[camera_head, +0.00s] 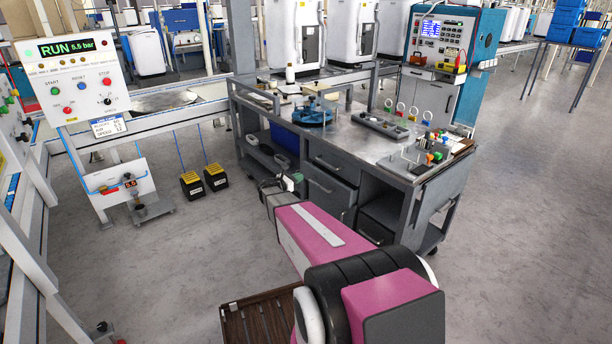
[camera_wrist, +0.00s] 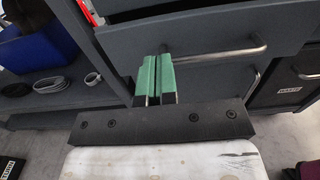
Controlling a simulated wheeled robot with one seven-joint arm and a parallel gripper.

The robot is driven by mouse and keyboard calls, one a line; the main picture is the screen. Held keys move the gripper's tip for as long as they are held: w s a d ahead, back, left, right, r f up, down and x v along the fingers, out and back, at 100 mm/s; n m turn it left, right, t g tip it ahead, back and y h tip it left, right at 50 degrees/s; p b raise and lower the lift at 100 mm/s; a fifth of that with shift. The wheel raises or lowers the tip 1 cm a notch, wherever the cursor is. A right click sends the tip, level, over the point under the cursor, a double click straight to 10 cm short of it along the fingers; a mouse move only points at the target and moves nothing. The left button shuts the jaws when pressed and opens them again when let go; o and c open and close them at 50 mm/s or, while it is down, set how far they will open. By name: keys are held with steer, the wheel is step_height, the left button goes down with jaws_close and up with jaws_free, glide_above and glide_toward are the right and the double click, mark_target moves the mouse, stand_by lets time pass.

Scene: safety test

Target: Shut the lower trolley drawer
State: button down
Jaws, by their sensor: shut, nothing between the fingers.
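The grey trolley (camera_head: 350,150) stands in the middle of the head view with two stacked drawers in its near side. The upper drawer (camera_head: 332,163) has a bar handle. The lower drawer (camera_head: 328,190) sits below it and looks pulled out somewhat; how far is hard to tell. In the wrist view, the lower drawer front (camera_wrist: 215,92) is behind my green fingertips, its handle at the right. My gripper (camera_wrist: 155,80) is shut and empty, pointing at the drawer fronts. Whether it touches the lower front cannot be told. In the head view my arm partly hides the drawers.
A blue bin (camera_wrist: 35,42) and cable coils (camera_wrist: 50,85) sit on the trolley's open shelves left of the drawers. A dark labelled box (camera_wrist: 290,85) is in the right bay. Yellow-topped black blocks (camera_head: 203,180) stand on the floor at left. Floor right of the trolley is clear.

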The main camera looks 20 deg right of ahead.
steer(key=v, duration=0.5)
steer(key=shift+a, duration=0.15)
steer(key=c, duration=1.6)
jaws_free()
steer(key=shift+s+a, duration=0.15)
steer(key=shift+a, duration=0.1)
steer(key=o, duration=0.4)
steer(key=shift+s, duration=0.1)
steer(key=m+y, duration=0.2)
steer(key=m, duration=1.6)
glide_toward(318, 185)
steer(key=shift+g, duration=0.4)
steer(key=x, duration=1)
steer(key=shift+w+d+f, duration=0.1)
steer(key=shift+w+f, duration=0.05)
steer(key=shift+w, duration=0.2)
steer(key=shift+c, duration=0.3)
jaws_close()
